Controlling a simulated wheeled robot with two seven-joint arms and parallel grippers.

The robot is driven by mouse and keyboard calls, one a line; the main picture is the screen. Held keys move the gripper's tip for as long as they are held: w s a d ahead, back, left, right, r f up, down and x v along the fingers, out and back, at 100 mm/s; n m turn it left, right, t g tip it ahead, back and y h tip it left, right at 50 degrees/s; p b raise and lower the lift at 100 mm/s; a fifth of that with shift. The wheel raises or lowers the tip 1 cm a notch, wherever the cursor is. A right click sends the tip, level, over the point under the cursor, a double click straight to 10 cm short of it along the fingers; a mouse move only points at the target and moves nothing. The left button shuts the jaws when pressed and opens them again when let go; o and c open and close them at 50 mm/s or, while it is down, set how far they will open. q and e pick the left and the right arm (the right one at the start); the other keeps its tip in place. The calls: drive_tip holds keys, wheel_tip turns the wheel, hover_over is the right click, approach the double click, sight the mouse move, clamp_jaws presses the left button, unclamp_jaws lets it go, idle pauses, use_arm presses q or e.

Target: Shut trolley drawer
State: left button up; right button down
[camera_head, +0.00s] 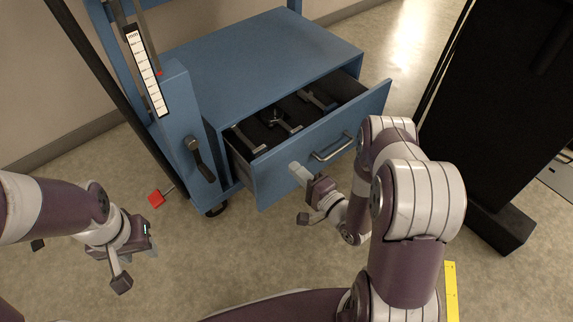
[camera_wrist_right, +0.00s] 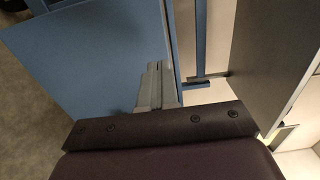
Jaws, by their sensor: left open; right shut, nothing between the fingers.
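The blue trolley (camera_head: 250,55) stands at the upper middle of the head view. Its drawer (camera_head: 290,165) is pulled out toward me, with its inside showing. A metal bar handle (camera_head: 332,147) is on the drawer front. My right gripper (camera_head: 298,172) is shut and empty, its fingertips at the drawer front, left of the handle. In the right wrist view, the shut fingers (camera_wrist_right: 156,85) point toward a blue panel (camera_wrist_right: 95,60); I cannot tell whether they touch it. My left gripper (camera_head: 143,240) is open, low at the left, away from the trolley.
Several metal tools (camera_head: 275,122) lie inside the drawer. A lever (camera_head: 200,158) and a scale (camera_head: 146,72) are on the trolley's left post. A red pedal-like piece (camera_head: 156,198) is near the floor. A black cabinet (camera_head: 500,110) stands at the right. A yellow strip (camera_head: 451,290) marks the floor.

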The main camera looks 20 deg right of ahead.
sight(279, 154)
drive_tip(key=b+x, duration=0.1)
drive_tip(key=x, duration=0.3)
drive_tip(key=shift+w+a+f+b, duration=0.1)
drive_tip(key=shift+w+b, duration=0.1)
drive_tip(key=shift+b, duration=0.2)
drive_tip(key=shift+w, duration=0.15)
drive_tip(key=b+x, duration=0.2)
drive_tip(key=x, duration=1.2)
drive_tip(key=shift+w+r, duration=0.35)
drive_tip(key=shift+r, duration=0.05)
drive_tip(key=shift+a, duration=0.1)
